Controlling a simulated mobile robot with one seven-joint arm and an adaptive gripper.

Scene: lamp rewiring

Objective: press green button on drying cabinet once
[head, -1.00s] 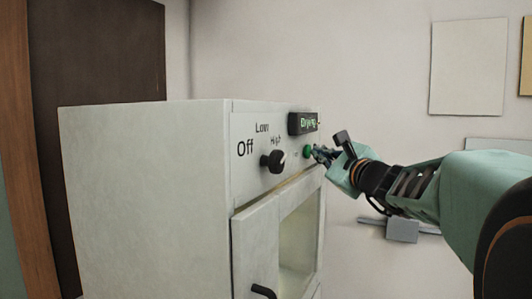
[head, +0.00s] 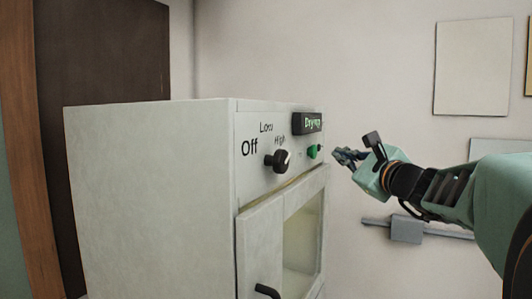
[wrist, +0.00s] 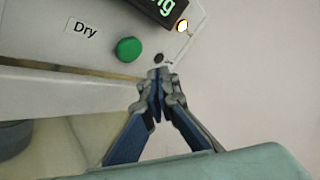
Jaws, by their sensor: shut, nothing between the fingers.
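The drying cabinet (head: 150,190) is a pale box on the left in the head view. Its green button (head: 312,151) sits on the front panel below the dark display (head: 307,123), which shows green text. In the wrist view the green button (wrist: 129,49) is beside a "Dry" label (wrist: 83,28), and a lit lamp (wrist: 182,26) is beside the display. My gripper (head: 337,154) is to the right of the button in the head view, with a gap between them. In the wrist view its fingertips (wrist: 158,74) are together and empty, below and right of the button.
A black knob (head: 278,160) marked Off, Low and High is left of the button. The cabinet's windowed door (head: 262,235) with a black handle (head: 267,291) is below. A grey wall fixture (head: 407,229) is behind my arm. Open space lies right of the cabinet.

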